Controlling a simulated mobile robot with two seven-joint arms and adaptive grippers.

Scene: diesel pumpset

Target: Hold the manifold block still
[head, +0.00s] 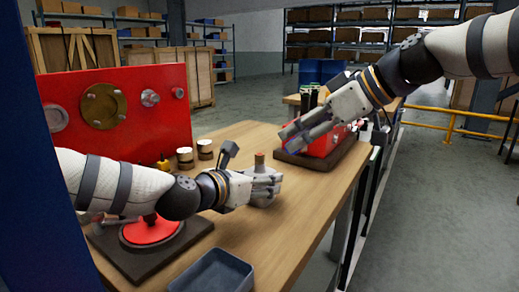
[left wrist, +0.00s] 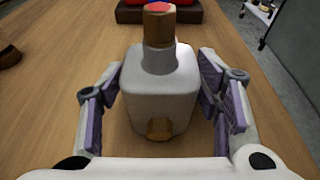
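The manifold block is a pale grey block with a brass hex fitting on top and another low on its near face. It stands upright on the wooden table in the left wrist view (left wrist: 160,92).
A red box (head: 318,143) sits on a dark base at the table's far right. A red panel (head: 125,115) with flanges stands at left. A grey-blue bin (head: 213,272) is at the near edge. Small cups (head: 205,149) stand behind my left gripper. Bare table (head: 285,225) lies right of it.

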